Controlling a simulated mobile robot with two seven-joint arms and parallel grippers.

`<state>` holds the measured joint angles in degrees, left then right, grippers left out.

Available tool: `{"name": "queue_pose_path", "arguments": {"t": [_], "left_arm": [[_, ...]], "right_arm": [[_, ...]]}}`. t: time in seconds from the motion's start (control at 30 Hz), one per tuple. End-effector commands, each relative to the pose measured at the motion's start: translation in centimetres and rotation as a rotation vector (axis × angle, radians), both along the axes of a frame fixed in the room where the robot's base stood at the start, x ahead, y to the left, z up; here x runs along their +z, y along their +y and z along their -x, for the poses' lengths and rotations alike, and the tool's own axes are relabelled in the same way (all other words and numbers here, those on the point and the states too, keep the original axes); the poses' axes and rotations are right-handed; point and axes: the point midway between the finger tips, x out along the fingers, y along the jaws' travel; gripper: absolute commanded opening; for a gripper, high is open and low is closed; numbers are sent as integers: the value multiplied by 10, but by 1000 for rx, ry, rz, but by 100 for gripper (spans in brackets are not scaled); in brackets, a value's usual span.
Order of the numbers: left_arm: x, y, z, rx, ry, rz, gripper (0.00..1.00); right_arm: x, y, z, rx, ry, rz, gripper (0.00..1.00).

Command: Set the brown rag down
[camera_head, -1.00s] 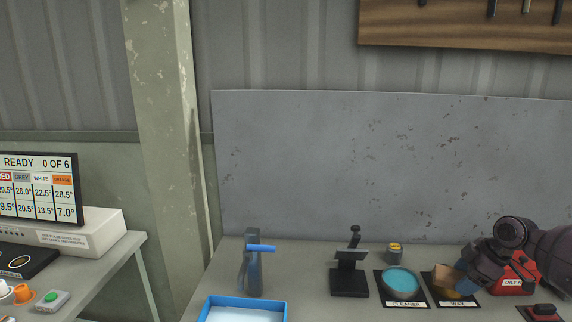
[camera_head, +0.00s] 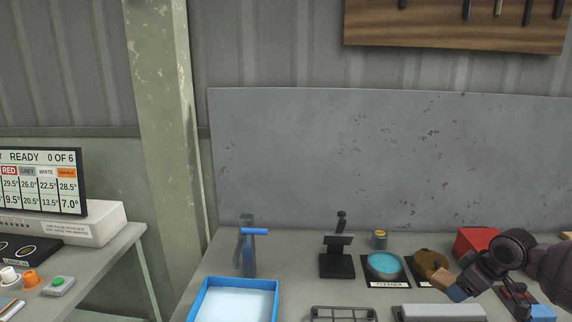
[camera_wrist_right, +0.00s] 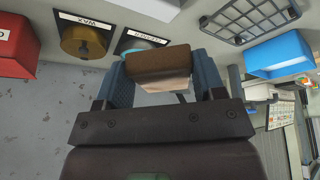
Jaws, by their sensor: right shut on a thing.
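My right gripper (camera_head: 453,284) is shut on the brown rag (camera_head: 444,274), a small brown block. In the head view it shows in front of and to the right of the brown wax tin (camera_head: 428,260), overlapping its mat. In the right wrist view the rag (camera_wrist_right: 160,64) sits between the two blue-grey fingers, its near part paler. The rag appears held above the bench, with the wax tin (camera_wrist_right: 84,42) apart to its left. The rag and gripper partly hide the cleaner dish there. My left gripper is not in view.
The cleaner dish (camera_head: 384,264) stands left of the wax tin. A black stand (camera_head: 337,262), blue tray (camera_head: 196,300), wire rack (camera_head: 343,308) and grey block (camera_head: 438,312) are on the bench (camera_head: 295,262). A red box (camera_head: 474,241) stands behind the gripper.

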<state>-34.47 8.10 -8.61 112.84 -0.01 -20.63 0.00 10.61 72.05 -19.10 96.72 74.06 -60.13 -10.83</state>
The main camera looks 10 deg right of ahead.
Motion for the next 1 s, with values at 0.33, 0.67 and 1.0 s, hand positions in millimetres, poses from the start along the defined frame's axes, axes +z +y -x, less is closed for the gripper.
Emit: {"name": "queue_pose_path", "arguments": {"t": [0.33,0.67,1.0], "left_arm": [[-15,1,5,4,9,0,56],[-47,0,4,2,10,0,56],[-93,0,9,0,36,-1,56]], "right_arm": [[-19,60,12,-266,3,-10,36],[-38,165,19,-513,11,-23,36],[-55,278,33,-468,26,-26,36]]}}
